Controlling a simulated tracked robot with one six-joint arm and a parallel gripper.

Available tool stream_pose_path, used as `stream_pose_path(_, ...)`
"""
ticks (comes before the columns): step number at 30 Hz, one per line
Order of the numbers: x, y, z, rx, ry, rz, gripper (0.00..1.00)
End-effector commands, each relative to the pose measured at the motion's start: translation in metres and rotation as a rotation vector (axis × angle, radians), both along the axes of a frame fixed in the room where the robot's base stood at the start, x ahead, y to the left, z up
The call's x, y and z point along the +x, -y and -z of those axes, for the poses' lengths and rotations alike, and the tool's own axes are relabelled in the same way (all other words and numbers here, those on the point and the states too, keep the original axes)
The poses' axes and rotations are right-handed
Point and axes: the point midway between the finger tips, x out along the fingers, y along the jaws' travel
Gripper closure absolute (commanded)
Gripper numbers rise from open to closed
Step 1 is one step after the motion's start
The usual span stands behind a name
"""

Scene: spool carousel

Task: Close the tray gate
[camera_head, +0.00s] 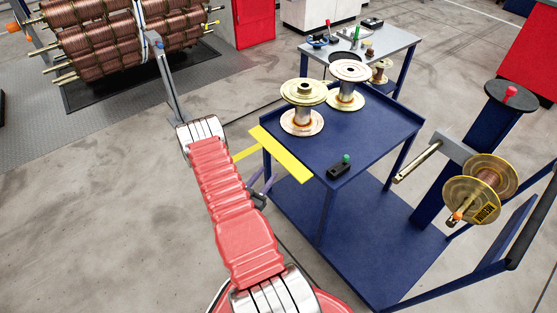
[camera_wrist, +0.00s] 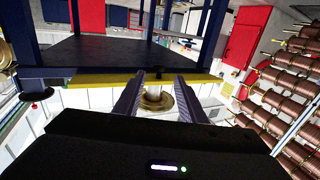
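The tray gate is a flat yellow bar (camera_head: 283,156) along the near left edge of the blue cart's top tray (camera_head: 375,135), with a yellow strip sticking out left towards my arm. In the wrist view, which looks upside down, the yellow bar (camera_wrist: 95,80) runs along the tray edge just beyond my fingertips. My gripper (camera_wrist: 160,80) is open, fingers spread. A small dark post shows between the tips; I cannot tell whether anything touches it. In the head view my red arm hides most of the gripper; dark parts show beside it, below the bar.
Two spools (camera_head: 302,119) (camera_head: 345,99) stand on the tray, and a small black box with a green button (camera_head: 339,167) lies near its front corner. A spool (camera_head: 480,188) hangs on a shaft at right. A copper spool carousel (camera_head: 110,50) stands back left. Floor at left is clear.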

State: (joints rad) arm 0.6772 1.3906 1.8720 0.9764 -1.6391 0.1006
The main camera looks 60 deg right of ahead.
Motion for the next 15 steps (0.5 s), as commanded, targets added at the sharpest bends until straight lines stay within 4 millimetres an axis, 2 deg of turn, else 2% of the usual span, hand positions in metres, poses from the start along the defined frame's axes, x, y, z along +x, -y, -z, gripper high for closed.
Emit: stream_pose_path(15, -0.008, 0.079, 0.000, -0.001, 0.001, 0.003, 0.63)
